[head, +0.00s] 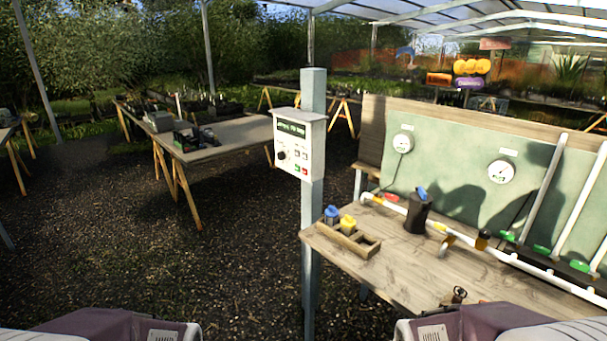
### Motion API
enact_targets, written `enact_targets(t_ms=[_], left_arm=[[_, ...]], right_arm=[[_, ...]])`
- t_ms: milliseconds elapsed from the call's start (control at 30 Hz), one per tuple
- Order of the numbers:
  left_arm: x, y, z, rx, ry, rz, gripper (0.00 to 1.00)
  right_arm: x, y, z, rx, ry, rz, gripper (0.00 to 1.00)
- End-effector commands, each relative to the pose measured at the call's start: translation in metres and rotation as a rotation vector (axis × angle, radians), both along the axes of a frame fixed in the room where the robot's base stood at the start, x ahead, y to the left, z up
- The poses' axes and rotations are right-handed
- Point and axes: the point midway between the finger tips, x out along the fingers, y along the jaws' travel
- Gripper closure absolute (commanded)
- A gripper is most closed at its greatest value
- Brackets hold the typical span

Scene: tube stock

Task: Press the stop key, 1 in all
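A white control box (299,145) hangs on a grey post (312,215) near the middle of the head view. Its front has a dark display (291,128) with green text, too small to read surely. Below it are a black knob (282,156) and several small keys. A small red key (304,170) sits at the lower right of the panel; its label is too small to read, so I cannot confirm that it is the stop key. Purple and white parts of my arms show at the bottom left and bottom right. Neither gripper's fingers show, and nothing of mine touches the box.
A wooden bench (400,268) stands right of the post with a divided wooden tray (369,246), a black container (417,211), and white pipes. A green board (450,160) with round gauges rises behind it. Left of the post is open gravel (200,270) before a table (235,140).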

Motion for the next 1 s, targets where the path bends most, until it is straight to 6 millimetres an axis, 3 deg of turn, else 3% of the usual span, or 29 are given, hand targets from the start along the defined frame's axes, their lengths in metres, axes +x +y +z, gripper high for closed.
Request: enact_targets(t_ms=[33, 100, 1000], left_arm=[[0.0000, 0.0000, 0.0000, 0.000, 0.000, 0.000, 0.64], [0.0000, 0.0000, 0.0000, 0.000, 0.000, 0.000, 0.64], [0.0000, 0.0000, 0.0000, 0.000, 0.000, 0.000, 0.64]], right_arm=[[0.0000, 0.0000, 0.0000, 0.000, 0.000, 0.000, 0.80], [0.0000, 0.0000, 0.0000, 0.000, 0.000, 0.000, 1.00], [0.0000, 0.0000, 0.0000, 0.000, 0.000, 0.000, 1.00]])
